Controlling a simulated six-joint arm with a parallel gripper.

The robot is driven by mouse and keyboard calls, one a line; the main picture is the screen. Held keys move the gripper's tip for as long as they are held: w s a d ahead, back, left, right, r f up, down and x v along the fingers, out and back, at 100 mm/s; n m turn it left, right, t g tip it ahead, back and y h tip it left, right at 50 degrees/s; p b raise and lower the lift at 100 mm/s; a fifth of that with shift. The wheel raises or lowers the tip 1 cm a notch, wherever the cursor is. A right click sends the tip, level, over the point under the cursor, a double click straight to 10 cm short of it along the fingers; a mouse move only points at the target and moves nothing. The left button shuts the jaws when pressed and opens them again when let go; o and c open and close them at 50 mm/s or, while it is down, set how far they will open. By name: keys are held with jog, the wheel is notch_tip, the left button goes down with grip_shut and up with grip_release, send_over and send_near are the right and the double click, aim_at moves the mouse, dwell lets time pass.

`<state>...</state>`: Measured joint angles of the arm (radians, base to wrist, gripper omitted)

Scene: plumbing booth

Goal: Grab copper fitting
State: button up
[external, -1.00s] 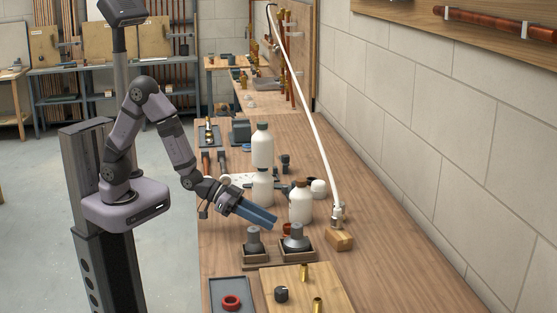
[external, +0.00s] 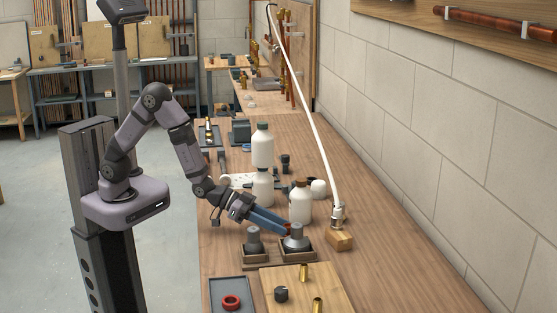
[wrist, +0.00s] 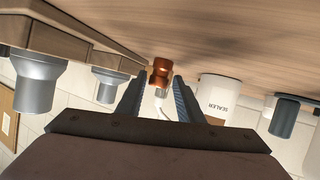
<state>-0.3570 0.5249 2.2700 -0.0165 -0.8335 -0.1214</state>
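The copper fitting (wrist: 161,72) shows in the wrist view as a short orange-brown piece with a flared rim, beyond and between the fingertips. My gripper (wrist: 160,82) is open, with a finger on each side of the line to the fitting and visible gaps. In the external view my gripper (external: 284,230) reaches low over the bench, its blue fingers pointing right.
Two grey-topped pieces (external: 254,240) (external: 295,238) sit in wooden holders close in front of the fingers. A white sealer bottle (external: 300,205) stands just behind; it also shows in the wrist view (wrist: 217,97).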

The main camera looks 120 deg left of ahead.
aim_at(288, 225)
jog(key=shift+p+x, duration=0.3)
jog(key=shift+x, duration=1.4)
jog(key=c, duration=0.8)
jog(key=shift+r, duration=0.1)
jog(key=shift+r+b, duration=0.45)
jog(key=shift+r, duration=4.5)
